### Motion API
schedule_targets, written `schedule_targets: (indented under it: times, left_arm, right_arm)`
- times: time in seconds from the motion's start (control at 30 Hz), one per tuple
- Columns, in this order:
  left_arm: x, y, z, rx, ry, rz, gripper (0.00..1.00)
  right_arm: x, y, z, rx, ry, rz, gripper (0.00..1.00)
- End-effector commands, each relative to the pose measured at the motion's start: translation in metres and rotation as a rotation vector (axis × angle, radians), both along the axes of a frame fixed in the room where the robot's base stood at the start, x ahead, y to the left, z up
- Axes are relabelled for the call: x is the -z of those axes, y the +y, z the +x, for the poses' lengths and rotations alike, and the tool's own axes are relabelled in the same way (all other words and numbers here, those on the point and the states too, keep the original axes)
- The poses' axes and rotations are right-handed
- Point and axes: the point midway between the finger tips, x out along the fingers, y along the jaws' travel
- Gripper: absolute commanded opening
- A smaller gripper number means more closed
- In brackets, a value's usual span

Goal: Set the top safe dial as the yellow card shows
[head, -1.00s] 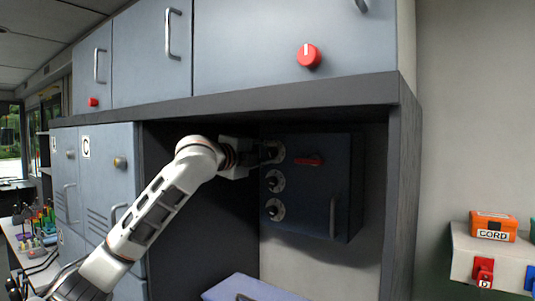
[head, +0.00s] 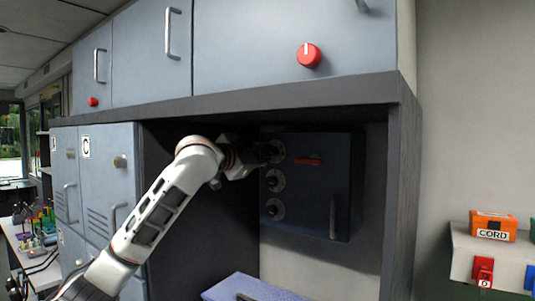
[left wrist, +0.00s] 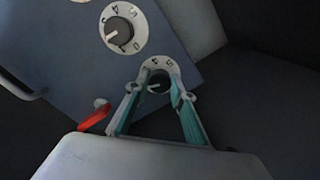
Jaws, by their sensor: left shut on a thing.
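The dark blue safe (head: 340,200) sits in the open bay under the upper cabinets. Its front has a column of three dark dials on pale numbered plates. The top safe dial (left wrist: 159,78) is between the teal-lined fingers of my left gripper (left wrist: 158,90), which is shut on it. In the head view my left gripper (head: 268,153) covers most of that dial. The middle dial (head: 275,180) and bottom dial (head: 273,209) are free. The middle dial also shows in the left wrist view (left wrist: 119,33). I see no yellow card. My right gripper is out of view.
A red handle (head: 309,161) is right of the top dial and shows close to my gripper in the left wrist view (left wrist: 94,118). A vertical grey safe handle (head: 333,217) is lower right. The bay's shelf edge (head: 270,104) runs just above my gripper.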

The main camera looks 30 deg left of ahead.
Motion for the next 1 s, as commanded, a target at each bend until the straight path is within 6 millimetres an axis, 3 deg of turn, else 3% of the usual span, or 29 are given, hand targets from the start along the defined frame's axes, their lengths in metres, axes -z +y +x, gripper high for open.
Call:
schedule_targets:
  times: [0.4, 0.9, 0.93, 1.0]
  left_arm:
    - [0.0008, -0.0006, 0.0001, 0.001, 0.024, -0.167, 0.02]
    - [0.0007, -0.0005, 0.0001, 0.001, 0.027, -0.185, 0.02]
    - [0.0007, -0.0006, 0.0001, 0.001, 0.027, -0.185, 0.26]
    - [0.0007, -0.0005, 0.0001, 0.001, 0.027, -0.185, 0.40]
  right_arm:
    - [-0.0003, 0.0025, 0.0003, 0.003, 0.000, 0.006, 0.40]
    - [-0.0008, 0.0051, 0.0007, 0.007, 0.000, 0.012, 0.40]
    - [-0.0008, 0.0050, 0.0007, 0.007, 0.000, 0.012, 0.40]
    - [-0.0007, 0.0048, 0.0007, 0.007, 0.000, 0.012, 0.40]
